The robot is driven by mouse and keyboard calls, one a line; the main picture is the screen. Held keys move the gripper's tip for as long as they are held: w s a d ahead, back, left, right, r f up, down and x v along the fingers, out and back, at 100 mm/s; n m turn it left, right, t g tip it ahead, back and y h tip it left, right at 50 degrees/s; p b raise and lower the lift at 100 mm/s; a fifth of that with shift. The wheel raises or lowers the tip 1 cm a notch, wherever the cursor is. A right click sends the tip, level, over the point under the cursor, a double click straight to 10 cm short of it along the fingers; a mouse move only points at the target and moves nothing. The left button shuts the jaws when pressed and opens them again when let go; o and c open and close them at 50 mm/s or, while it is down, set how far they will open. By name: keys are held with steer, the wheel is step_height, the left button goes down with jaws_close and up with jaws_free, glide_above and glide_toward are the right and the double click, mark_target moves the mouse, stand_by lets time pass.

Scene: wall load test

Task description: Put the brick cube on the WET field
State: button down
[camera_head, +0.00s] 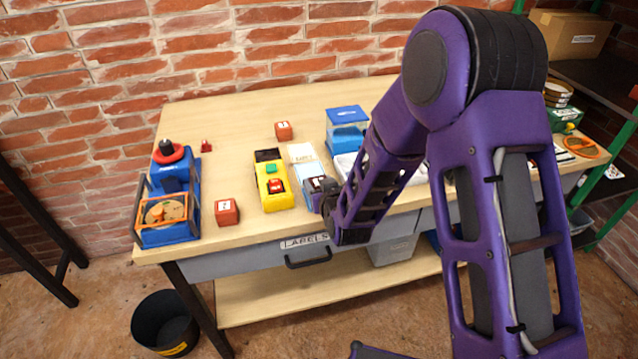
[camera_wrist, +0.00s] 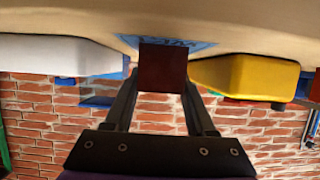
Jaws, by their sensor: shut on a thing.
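My gripper (camera_wrist: 161,88) is shut on the dark red brick cube (camera_wrist: 162,68), which sits between its fingertips in the wrist view. In the head view my gripper (camera_head: 328,192) is over the near end of a white and blue strip (camera_head: 301,153), just right of the yellow holder (camera_head: 279,202). The cube's dark, pale-labelled top (camera_head: 316,184) shows there beside the gripper. I cannot tell whether the cube touches the field.
The yellow holder carries a red block and a green block. Red cubes stand at the front left (camera_head: 227,213) and further back (camera_head: 283,131). A blue box (camera_head: 347,118) is behind my arm, and a blue stand (camera_head: 172,172) is at the left.

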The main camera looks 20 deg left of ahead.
steer(key=shift+c, duration=1.1)
jaws_free()
steer(key=shift+r, duration=0.1)
steer(key=shift+r+p, duration=0.2)
steer(key=shift+p, duration=0.2)
steer(key=v, duration=1.2)
steer(key=shift+w, duration=0.1)
